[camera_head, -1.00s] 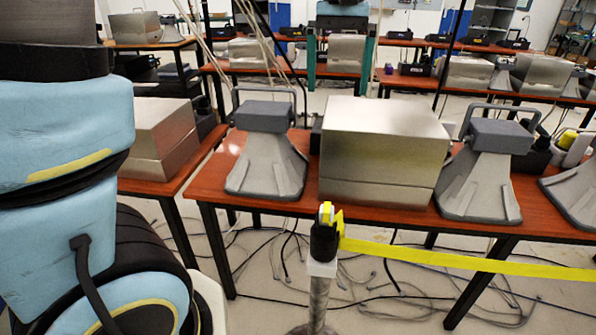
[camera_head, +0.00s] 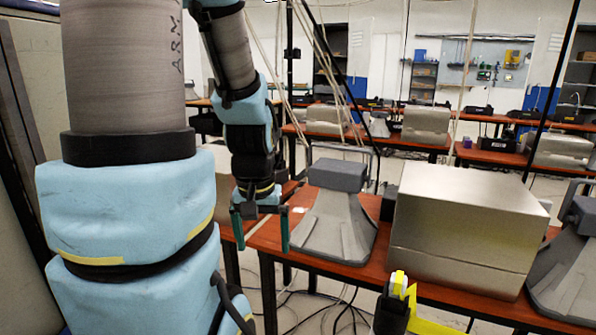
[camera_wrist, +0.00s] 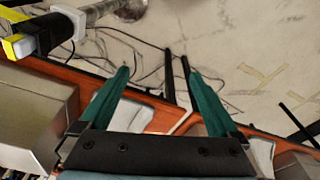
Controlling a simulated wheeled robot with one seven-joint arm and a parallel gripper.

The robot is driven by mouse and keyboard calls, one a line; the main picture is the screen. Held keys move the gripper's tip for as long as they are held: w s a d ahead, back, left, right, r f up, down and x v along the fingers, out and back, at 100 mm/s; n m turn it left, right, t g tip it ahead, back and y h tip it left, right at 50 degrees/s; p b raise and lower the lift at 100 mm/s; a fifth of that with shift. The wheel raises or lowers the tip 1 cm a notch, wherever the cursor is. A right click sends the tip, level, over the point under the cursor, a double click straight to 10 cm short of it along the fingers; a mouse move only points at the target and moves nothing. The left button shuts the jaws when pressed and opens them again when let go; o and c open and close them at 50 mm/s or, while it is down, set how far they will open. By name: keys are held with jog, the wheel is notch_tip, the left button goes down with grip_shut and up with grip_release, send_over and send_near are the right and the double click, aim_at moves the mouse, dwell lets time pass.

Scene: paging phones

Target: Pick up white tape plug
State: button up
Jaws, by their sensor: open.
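My gripper (camera_head: 261,226) hangs in front of the red-brown table, left of the grey megaphone-shaped stand. Its two teal fingers are spread with nothing between them; they also show in the wrist view (camera_wrist: 155,66). A black post head (camera_head: 392,315) stands at the bottom of the head view, with yellow tape (camera_head: 430,327) leading right. A small white and yellow piece (camera_head: 398,287) sits on its top, seemingly the white tape plug. In the wrist view the black post head (camera_wrist: 42,33) lies top left, left of my fingers, with white and yellow parts (camera_wrist: 12,20) at its end.
A grey stand (camera_head: 333,220) and a large metal box (camera_head: 465,230) are on the red-brown table (camera_head: 268,237). Another grey stand (camera_head: 572,260) is at the right edge. Cables (camera_wrist: 125,40) lie on the floor. More tables and boxes stand behind.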

jog(key=shift+s+a+f, duration=0.1)
jog(key=shift+a+f, duration=0.1)
jog(key=shift+c, duration=1.1)
jog(key=r+m+g+b, duration=0.15)
jog(key=m+b, duration=0.25)
jog(key=b, duration=0.7)
send_over(399, 276)
notch_tip(399, 276, down, 11)
jog(key=shift+r+p, duration=0.1)
jog(key=shift+p, duration=1.15)
grip_shut()
